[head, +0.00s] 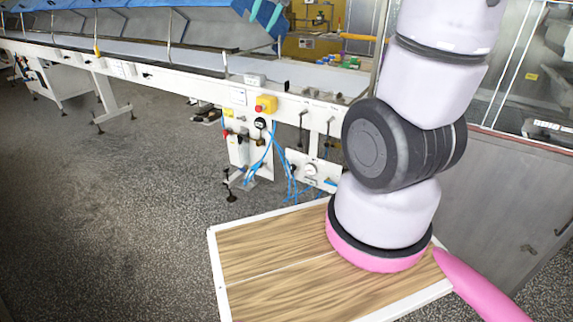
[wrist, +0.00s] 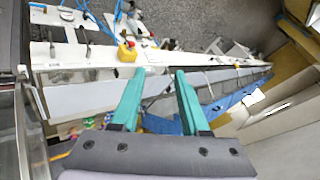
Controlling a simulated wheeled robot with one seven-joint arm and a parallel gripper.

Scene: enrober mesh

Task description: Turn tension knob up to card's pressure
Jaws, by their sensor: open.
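A small round gauge (head: 260,123) with a dark rim sits on the white panel below the machine's frame. Dark and red fittings are beside and below it. A white plate with a round knob-like part (head: 310,170) is lower right. I cannot tell which part is the tension knob, and the gauge's reading is too small to see. A pale card or label (head: 238,96) is on the frame, its writing unreadable. My gripper (wrist: 159,75) is open and empty, its teal fingers apart above the machine. Its fingertips seem to show at the top of the head view, away from the panel.
A yellow box with a red button (head: 266,104) is just above the gauge; it also shows in the wrist view (wrist: 127,52). Blue hoses (head: 267,155) hang below the panel. A long white conveyor frame (head: 150,72) runs left. Grey floor (head: 110,200) in front is clear.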

